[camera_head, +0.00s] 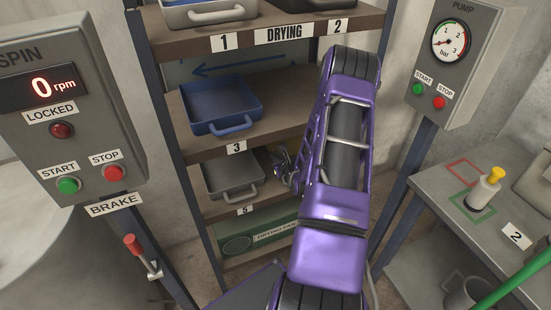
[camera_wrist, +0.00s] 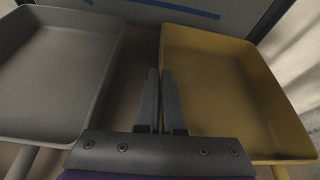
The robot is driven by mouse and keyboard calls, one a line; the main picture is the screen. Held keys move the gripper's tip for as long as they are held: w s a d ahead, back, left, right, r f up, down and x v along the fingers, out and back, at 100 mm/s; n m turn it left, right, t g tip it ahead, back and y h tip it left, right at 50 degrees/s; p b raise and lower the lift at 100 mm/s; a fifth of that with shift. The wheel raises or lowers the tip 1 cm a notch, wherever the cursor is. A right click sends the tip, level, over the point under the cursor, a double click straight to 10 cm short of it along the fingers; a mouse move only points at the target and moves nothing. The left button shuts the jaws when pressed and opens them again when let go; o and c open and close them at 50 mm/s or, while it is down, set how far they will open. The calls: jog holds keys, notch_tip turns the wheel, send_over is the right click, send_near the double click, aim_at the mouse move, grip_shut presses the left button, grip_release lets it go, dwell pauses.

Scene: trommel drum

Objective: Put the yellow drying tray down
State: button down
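The yellow tray (camera_wrist: 235,90) sits at the right in the wrist view, level beside a grey tray (camera_wrist: 55,80). Its handle (camera_wrist: 280,172) shows at the lower edge. In the head view my arm hides the yellow tray. In the head view my gripper (camera_head: 283,168) is small, at the lower shelf to the right of the grey tray (camera_head: 232,178).
The drying rack has a blue tray (camera_head: 222,106) on the shelf marked 3, above the grey tray at 5. A green box (camera_head: 255,240) lies below. A spin panel (camera_head: 70,115) stands left. A pump panel (camera_head: 455,60) and a bench (camera_head: 450,185) stand right.

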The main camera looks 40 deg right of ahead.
jog(key=shift+f, duration=0.2)
jog(key=shift+f, duration=0.1)
jog(key=c, duration=1.5)
grip_release()
jog(key=o, duration=0.5)
jog(key=shift+c, duration=0.2)
jog(key=p+v, duration=0.1)
jog(key=v, duration=1.1)
jog(key=shift+d, duration=0.1)
